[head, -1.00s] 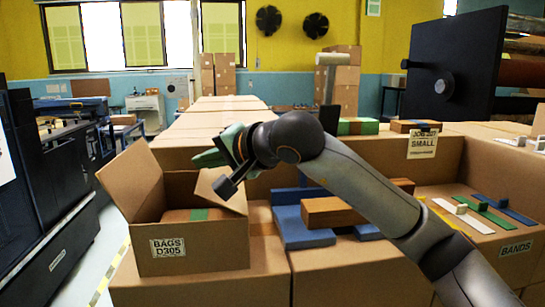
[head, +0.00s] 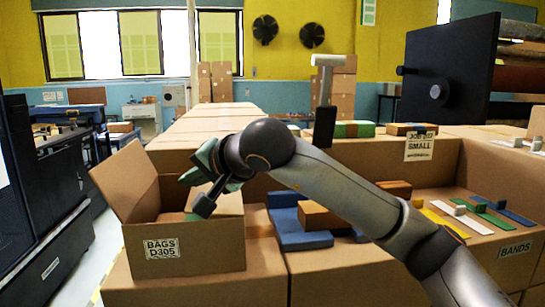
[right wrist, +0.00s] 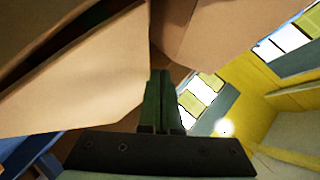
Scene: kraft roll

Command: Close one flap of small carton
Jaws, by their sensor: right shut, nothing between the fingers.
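The small carton labelled BAGS D305 (head: 200,252) stands at the left front in the head view. Its left flap (head: 120,178) stands up and leans outward to the left. A brown panel at the carton's right side (head: 230,206) is partly covered by my arm. My right gripper (head: 198,170) has green fingers and is just above the carton's opening. In the right wrist view its fingers (right wrist: 158,98) are shut and empty, close to large cardboard panels (right wrist: 85,80). I cannot tell whether they touch. My left gripper is not in view.
The carton stands on a large cardboard surface (head: 200,287). Blue blocks (head: 298,235) and a brown block (head: 320,218) lie to its right. Farther right are colored strips and a BANDS label (head: 515,249).

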